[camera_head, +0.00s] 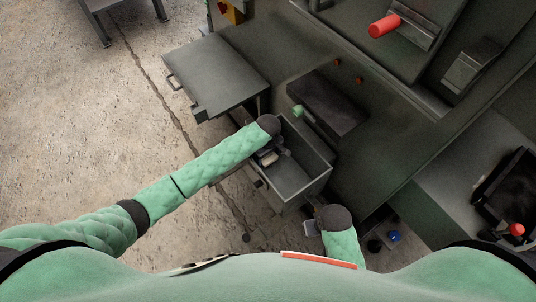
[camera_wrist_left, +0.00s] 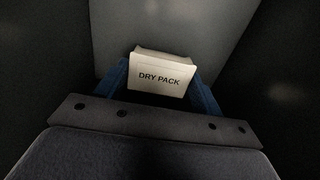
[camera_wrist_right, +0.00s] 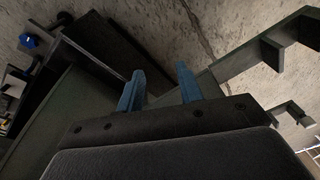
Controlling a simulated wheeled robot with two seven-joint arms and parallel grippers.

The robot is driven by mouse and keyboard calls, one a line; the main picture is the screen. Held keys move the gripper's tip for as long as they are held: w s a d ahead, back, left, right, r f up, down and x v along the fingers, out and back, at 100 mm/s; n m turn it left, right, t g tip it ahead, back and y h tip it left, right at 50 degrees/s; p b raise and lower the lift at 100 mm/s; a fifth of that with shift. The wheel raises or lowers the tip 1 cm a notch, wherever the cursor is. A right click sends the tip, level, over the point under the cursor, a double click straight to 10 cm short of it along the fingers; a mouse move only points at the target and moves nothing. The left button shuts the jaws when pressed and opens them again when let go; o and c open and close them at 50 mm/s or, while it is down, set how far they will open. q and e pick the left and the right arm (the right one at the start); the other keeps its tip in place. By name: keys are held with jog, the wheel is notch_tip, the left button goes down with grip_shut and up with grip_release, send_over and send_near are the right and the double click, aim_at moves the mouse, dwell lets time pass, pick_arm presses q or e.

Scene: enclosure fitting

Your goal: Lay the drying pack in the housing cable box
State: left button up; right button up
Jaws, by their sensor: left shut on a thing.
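The drying pack (camera_wrist_left: 160,76) is a small pale block labelled DRY PACK in the left wrist view. My left gripper (camera_wrist_left: 160,84) is shut on it, with a blue finger on each side. In the head view my left gripper (camera_head: 268,158) is inside the upper left part of an open grey box (camera_head: 306,188), which looks like the housing cable box. Whether the pack touches its floor I cannot tell. My right gripper (camera_wrist_right: 158,85) is open and empty, its blue fingers apart; in the head view it is low, just beyond the box's near right corner.
A grey panel or lid (camera_head: 216,76) with a handle stands left of and beyond the box. A dark block (camera_head: 328,103) lies right behind it. A red cylinder (camera_head: 384,26) sits on the large cabinet at upper right. The concrete floor on the left is mostly clear.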

aim_at(268, 157)
pick_arm(q)
jog(key=shift+f, duration=0.1)
jog(key=o, duration=1)
jog(key=shift+c, duration=0.2)
pick_arm(e)
jog(key=shift+w+d+f, duration=0.1)
jog(key=shift+w+f, duration=0.05)
jog(key=shift+f, duration=0.1)
jog(key=shift+r, duration=0.1)
pick_arm(q)
notch_tip(268, 157, up, 2)
jog(key=shift+r+b, duration=0.1)
jog(key=shift+b, duration=0.25)
notch_tip(268, 157, up, 11)
jog(key=b, duration=0.1)
pick_arm(e)
notch_tip(268, 157, up, 8)
jog(key=s, duration=0.1)
jog(key=shift+s, duration=0.25)
jog(key=shift+s+d+f, duration=0.1)
jog(key=shift+s+f, duration=0.05)
jog(key=shift+f, duration=0.05)
